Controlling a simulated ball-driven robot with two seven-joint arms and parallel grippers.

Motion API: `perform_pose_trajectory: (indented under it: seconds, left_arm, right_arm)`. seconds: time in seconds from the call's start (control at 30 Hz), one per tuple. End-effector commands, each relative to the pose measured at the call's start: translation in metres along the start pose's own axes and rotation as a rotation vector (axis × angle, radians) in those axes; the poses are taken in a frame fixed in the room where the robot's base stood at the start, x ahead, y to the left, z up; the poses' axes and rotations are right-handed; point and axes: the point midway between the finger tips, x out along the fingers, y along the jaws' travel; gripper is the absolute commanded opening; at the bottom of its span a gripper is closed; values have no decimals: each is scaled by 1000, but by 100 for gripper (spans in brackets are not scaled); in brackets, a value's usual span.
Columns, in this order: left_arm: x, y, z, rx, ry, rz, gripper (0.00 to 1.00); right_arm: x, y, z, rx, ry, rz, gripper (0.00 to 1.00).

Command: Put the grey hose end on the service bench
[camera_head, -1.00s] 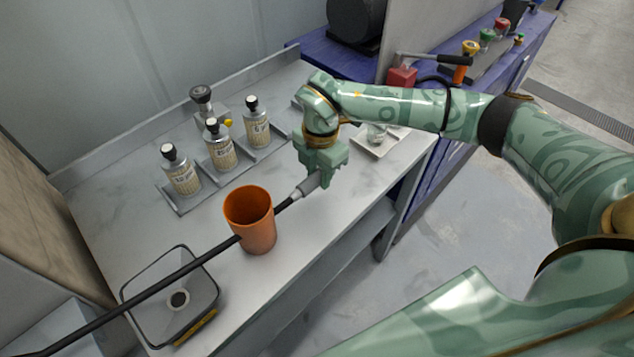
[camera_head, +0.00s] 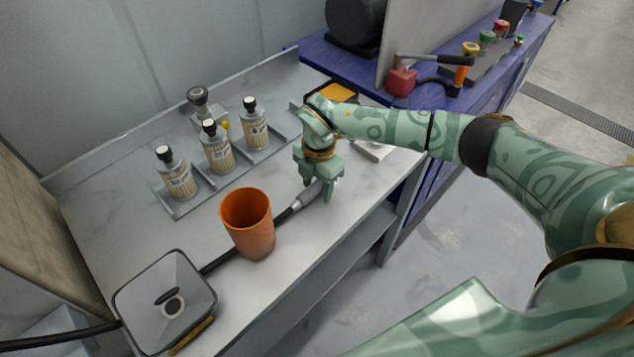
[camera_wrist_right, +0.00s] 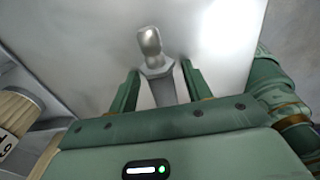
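The grey hose end (camera_head: 306,196) lies low at the service bench (camera_head: 195,228), near its front edge and right of the orange cup. Its black hose (camera_head: 60,340) runs back to the left, hidden in part by the cup and at the square grey basin. My right gripper (camera_head: 320,192) is over the hose end, pointing down. In the right wrist view the fingers (camera_wrist_right: 160,82) stand apart on both sides of the hose end (camera_wrist_right: 150,45), with gaps showing. My left gripper is not in view.
The orange cup (camera_head: 249,225) stands left of the gripper. The square grey basin (camera_head: 140,300) is at the front left. Several labelled bottles (camera_head: 217,150) stand in a rack behind. A white tray (camera_head: 375,150) is partly hidden by my right arm. Bare bench lies between rack and cup.

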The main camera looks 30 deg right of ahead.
Motion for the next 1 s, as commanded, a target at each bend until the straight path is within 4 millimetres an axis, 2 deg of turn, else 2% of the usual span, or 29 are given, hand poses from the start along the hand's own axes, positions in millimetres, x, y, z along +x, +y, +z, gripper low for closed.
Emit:
perform_pose_trajectory:
  seconds: [0.27, 0.37, 0.8, 1.0]
  left_arm:
    - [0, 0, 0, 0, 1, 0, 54]
    - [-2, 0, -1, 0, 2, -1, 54]
    - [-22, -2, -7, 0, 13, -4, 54]
    - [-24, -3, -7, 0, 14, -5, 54]
  right_arm:
    - [0, 0, 0, -1, 0, -1, 50]
    - [-8, 0, 0, -1, 0, 1, 50]
    - [-103, 0, 0, 0, -1, 2, 50]
    - [-122, 0, 0, -1, 0, 1, 50]
